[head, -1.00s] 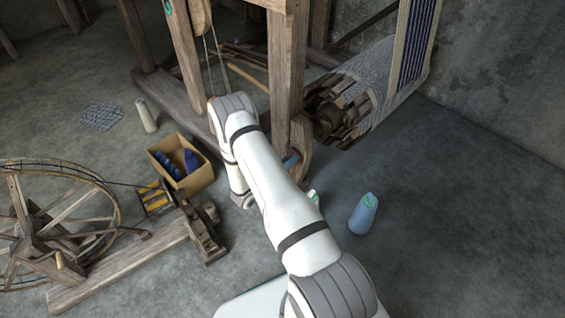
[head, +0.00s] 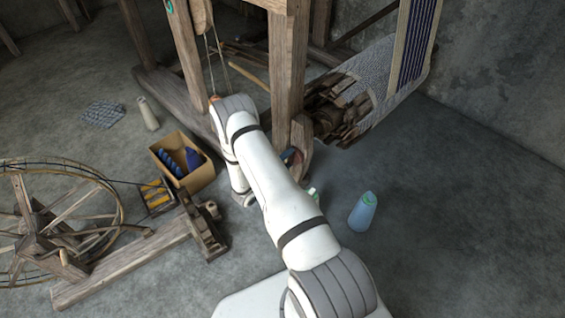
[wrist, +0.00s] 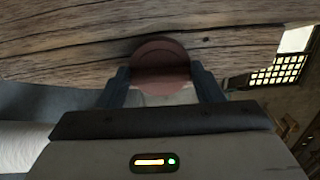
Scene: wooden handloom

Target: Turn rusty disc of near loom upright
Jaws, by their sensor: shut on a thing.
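The rusty disc (wrist: 160,58) shows reddish-brown in the wrist view, against a grained wooden beam (wrist: 70,40). My gripper (wrist: 161,82) is shut on it, with one dark blue finger at each side. In the head view a small reddish patch of the disc (head: 297,157) shows low beside the front post of the near loom (head: 284,80), next to a bit of blue finger. My white arm hides most of the gripper there, so the disc's tilt is hard to tell.
At left are a cardboard box (head: 203,176) with blue yarn, a wooden spinning wheel (head: 50,225) and a pale cone (head: 147,113).

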